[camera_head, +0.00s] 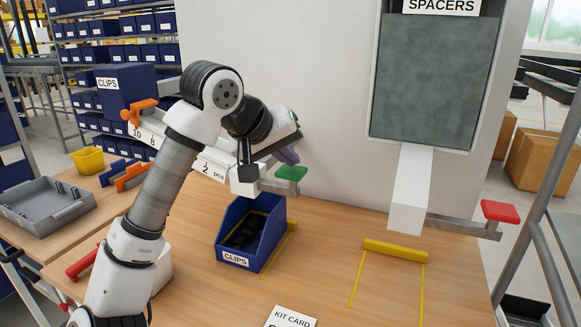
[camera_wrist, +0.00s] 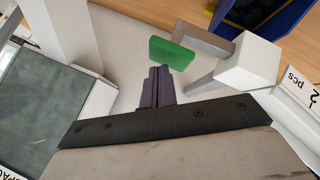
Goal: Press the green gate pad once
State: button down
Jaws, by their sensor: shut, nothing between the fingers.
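The green gate pad (camera_head: 291,173) is a flat block on a short metal arm beside the white chute end, above the blue clips bin. My gripper (camera_head: 290,157) is shut and empty, its purple fingers just above the pad. In the wrist view the shut fingertips (camera_wrist: 159,72) lie at the edge of the green pad (camera_wrist: 172,53). I cannot tell whether they touch it. My arm hides part of the clips chute.
The blue clips bin (camera_head: 225,246) holds dark pieces. A red pad (camera_head: 500,211) stands beside the spacers chute (camera_head: 408,205) at right. A kit card (camera_head: 291,318) lies at the front. A grey tray (camera_head: 37,220) is at left.

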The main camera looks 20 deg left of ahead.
aim_at(288, 172)
jog(key=shift+r+p, duration=1.95)
jog(key=shift+r, duration=1.1)
jog(key=shift+f, duration=0.1)
